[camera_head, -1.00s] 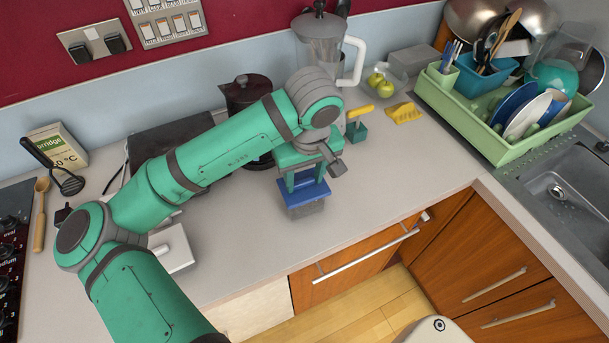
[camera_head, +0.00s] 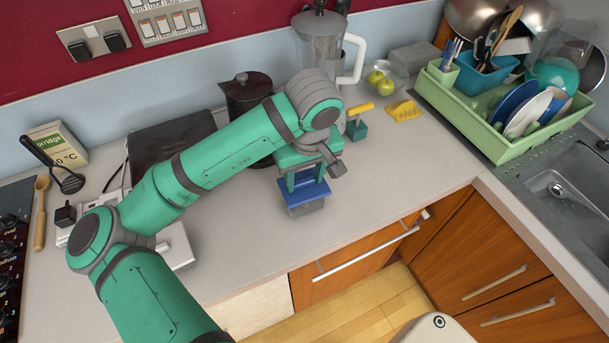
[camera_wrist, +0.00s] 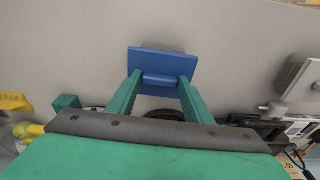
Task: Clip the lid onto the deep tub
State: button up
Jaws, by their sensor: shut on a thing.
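The lid (camera_head: 306,193) is a flat blue plate with a raised bar on top. My gripper (camera_head: 304,178) points down and is shut on that bar; in the wrist view the two green fingers (camera_wrist: 161,84) close on either side of it. The deep tub (camera_head: 307,209) appears as a grey body directly under the lid, on the worktop near its front edge. The lid hides most of the tub. The lid looks roughly level and lined up over it; I cannot tell whether the rims touch all round or are clipped.
A dark coffee pot (camera_head: 246,95) and a jug blender (camera_head: 322,48) stand behind my arm. A green block with a yellow handle (camera_head: 358,122) and a yellow wedge (camera_head: 401,111) lie to the right. The green dish rack (camera_head: 470,115) is farther right. Worktop right of the tub is clear.

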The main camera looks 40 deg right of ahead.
jog(key=shift+f, duration=0.6)
dwell(0.7)
jog(key=o, duration=1.5)
jog(key=shift+o, duration=0.2)
jog(key=shift+r, duration=3.55)
jog(key=shift+s, duration=0.1)
